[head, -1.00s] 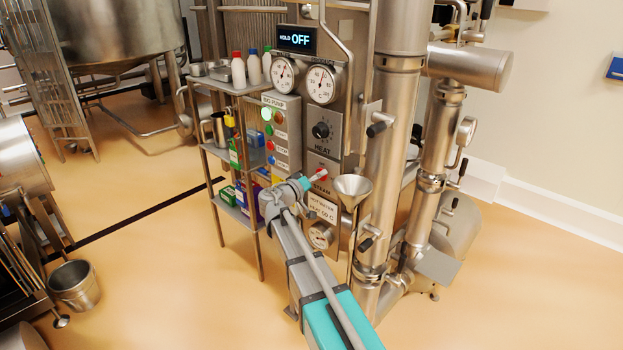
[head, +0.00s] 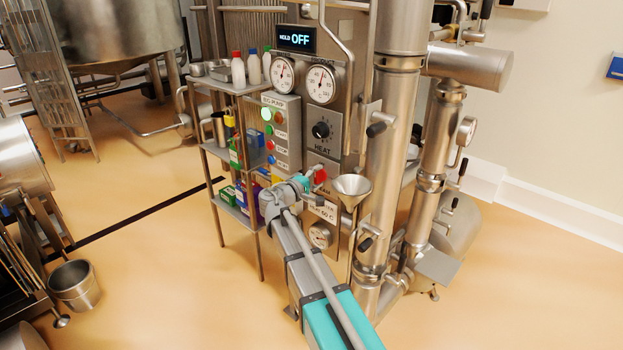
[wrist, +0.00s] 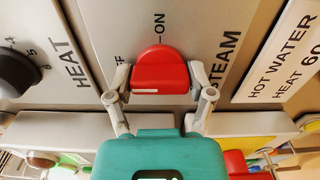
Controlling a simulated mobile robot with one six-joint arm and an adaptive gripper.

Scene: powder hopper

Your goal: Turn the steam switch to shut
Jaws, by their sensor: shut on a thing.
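The steam switch is a red knob with a rounded top on a grey panel (wrist: 115,35), seen in the wrist view (wrist: 160,72) and small in the head view (head: 320,176). The panel reads "ON" just beyond the knob, a partly hidden "FF" to its left and "STEAM" to its right. My gripper (wrist: 161,82) has one finger on each side of the knob and is shut on it. In the head view my gripper (head: 311,182) reaches the switch from the lower left. I cannot tell the knob's exact setting.
The black HEAT knob (head: 321,130) sits above the switch. A metal funnel (head: 352,187) stands close on the right. A shelf (head: 222,84) with bottles stands on the left, beside the pump buttons panel (head: 281,135). Steel pipes (head: 392,150) rise at the right.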

